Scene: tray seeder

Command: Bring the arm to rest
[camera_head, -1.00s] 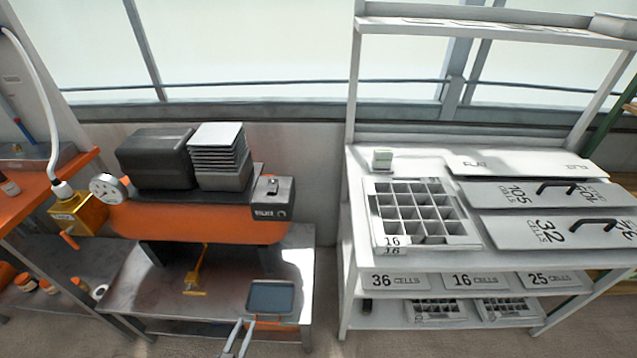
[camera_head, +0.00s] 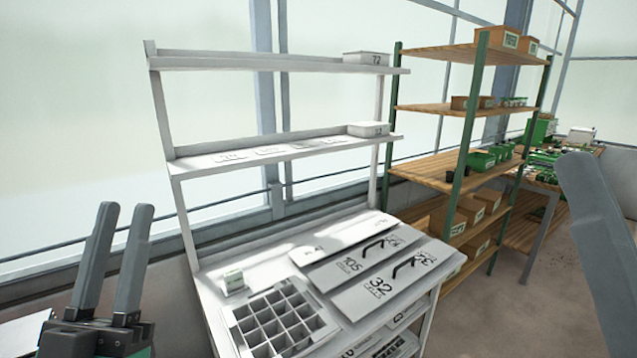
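My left gripper (camera_head: 118,262) stands at the lower left of the head view with its two dark grey fingers pointing up. The fingers are apart with nothing between them, and the gripper is in front of the wall, left of the white bench.
The white bench (camera_head: 210,295) holds a grid tray (camera_head: 275,318), a small white box (camera_head: 233,281) and plates marked 105 (camera_head: 348,262) and 32 (camera_head: 385,284). A green-posted wooden shelf (camera_head: 440,170) stands right of it. Bare floor (camera_head: 500,312) shows at lower right.

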